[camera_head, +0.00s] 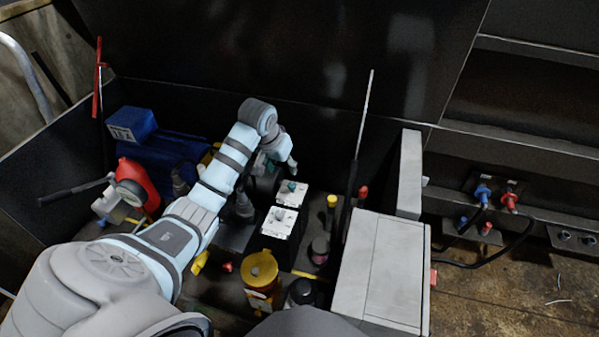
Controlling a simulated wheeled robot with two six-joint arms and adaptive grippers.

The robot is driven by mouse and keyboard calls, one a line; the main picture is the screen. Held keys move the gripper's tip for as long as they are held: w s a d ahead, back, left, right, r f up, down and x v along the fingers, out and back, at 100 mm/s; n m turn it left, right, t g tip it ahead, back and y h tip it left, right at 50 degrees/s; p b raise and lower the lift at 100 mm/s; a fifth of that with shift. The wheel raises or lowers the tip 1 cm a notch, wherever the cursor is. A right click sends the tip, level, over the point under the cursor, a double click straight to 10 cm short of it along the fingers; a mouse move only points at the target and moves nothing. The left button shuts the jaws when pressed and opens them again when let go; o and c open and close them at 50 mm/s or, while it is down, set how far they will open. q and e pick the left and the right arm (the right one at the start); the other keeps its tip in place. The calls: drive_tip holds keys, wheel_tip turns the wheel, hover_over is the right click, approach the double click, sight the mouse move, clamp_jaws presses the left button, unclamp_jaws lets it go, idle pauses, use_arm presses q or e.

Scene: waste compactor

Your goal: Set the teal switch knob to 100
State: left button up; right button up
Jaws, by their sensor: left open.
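The teal switch knob (292,186) sits on the farther of two small white plates, and its setting is too small to read. My left arm reaches in from the lower left, over the machine. My left gripper (280,166) is open just behind and above the teal knob, close to it in the picture. I cannot tell whether a finger touches the knob. My right gripper is not in view.
A nearer white plate (280,223) stands in front of the knob. A yellow-capped part (260,268), a large grey box (377,270) and an upright rod (363,115) are nearby. A red part (139,182) and a blue box (131,124) lie left of my arm.

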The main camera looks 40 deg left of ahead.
use_arm(q)
drive_tip(key=b, duration=0.3)
approach(292, 185)
drive_tip(key=b+x, duration=0.3)
drive_tip(key=x, duration=0.5)
drive_tip(key=shift+a+f, duration=0.1)
drive_tip(key=shift+f, duration=0.25)
drive_tip(key=shift+r, duration=0.1)
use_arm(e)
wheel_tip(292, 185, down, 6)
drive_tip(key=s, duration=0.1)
use_arm(q)
clamp_jaws()
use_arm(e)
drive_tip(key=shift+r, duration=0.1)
